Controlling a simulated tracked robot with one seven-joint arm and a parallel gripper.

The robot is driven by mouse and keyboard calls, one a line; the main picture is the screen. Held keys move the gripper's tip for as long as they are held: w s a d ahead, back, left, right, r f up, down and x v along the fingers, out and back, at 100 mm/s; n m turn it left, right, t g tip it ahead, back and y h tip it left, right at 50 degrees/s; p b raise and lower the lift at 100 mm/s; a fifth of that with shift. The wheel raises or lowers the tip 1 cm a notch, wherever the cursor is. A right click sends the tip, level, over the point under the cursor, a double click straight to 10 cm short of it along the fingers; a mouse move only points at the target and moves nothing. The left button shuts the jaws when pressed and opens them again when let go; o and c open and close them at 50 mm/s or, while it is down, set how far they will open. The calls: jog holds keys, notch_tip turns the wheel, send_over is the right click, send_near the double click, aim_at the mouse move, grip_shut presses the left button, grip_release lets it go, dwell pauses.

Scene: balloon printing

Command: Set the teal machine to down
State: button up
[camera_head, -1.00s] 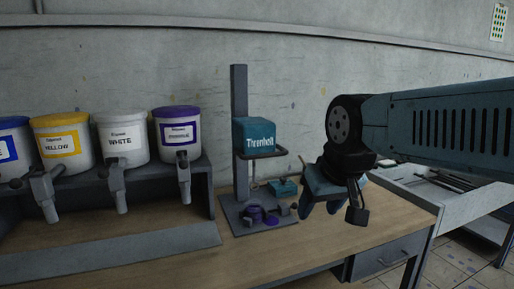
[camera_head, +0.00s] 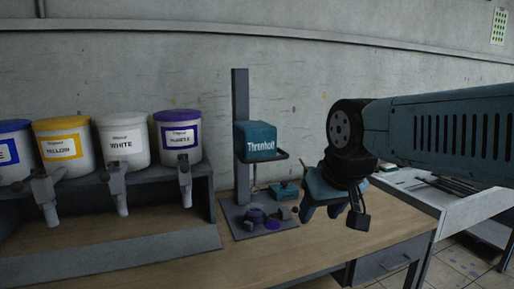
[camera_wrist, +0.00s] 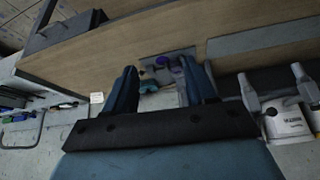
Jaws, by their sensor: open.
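The teal machine (camera_head: 256,142), with "Threnholt" on its block, stands on the wooden table against the wall. Its teal block sits partway up a grey vertical post (camera_head: 240,95), with a dark bar (camera_head: 283,157) around its front. Its grey base (camera_head: 236,219) carries purple parts (camera_head: 256,215) and a small teal part (camera_head: 284,190). My gripper (camera_head: 320,213) is open and empty, above the table to the right of the machine and apart from it. In the wrist view, the base with its purple part (camera_wrist: 177,73) shows between the open fingers (camera_wrist: 160,88).
To the left, a grey rack (camera_head: 208,190) holds buckets with blue, yellow, white and purple (camera_head: 178,137) markings, with taps in front. The wooden tabletop (camera_head: 290,250) is bare at the front. A light side table (camera_head: 430,195) stands at the right.

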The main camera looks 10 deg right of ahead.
jog(key=shift+w+a+f, duration=0.1)
jog(key=shift+w+f, duration=0.05)
jog(key=shift+c, duration=1.1)
jog(key=m+t+y, duration=0.4)
jog(key=m+y, duration=0.5)
jog(key=y, duration=0.4)
send_near(273, 160)
jog(key=x, duration=1.1)
jog(key=shift+a, duration=0.1)
jog(key=shift+c, duration=0.3)
grip_shut()
